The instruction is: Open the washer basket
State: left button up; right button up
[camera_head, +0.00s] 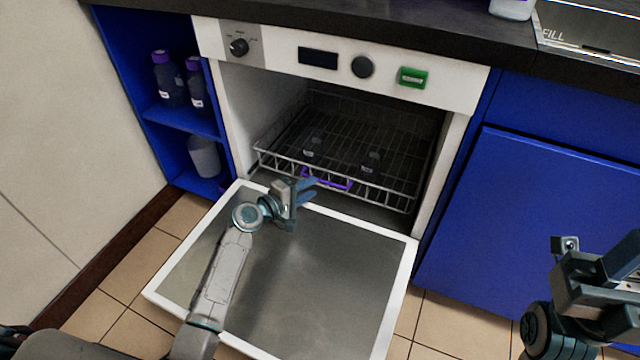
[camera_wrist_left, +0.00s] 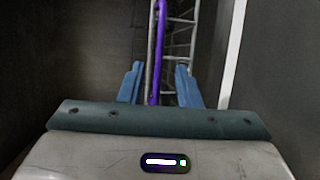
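The washer basket (camera_head: 282,156) is a grey wire rack inside the open washer, with its front edge near the opening. A purple handle (camera_head: 334,182) sits on the front of the basket. My left gripper (camera_head: 310,190) is open at the left end of the handle, above the lowered washer door (camera_head: 300,275). In the left wrist view the purple handle (camera_wrist_left: 157,55) lies between the two open blue fingers (camera_wrist_left: 157,85), and I see no contact. My right gripper is at the lower right, and its fingers are cut off by the frame edge.
A few small dark items stand in the basket. Blue shelves (camera_head: 185,120) with bottles stand left of the washer, and a blue cabinet (camera_head: 530,210) stands on the right. A dark counter (camera_head: 400,30) runs above. The lowered door's surface is clear under my left arm.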

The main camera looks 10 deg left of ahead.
aim_at(319, 183)
pick_arm(q)
jog(key=shift+b+x, duration=0.5)
jog(key=shift+x, duration=1.75)
jog(key=shift+r, duration=0.1)
jog(key=shift+c, duration=0.2)
grip_shut()
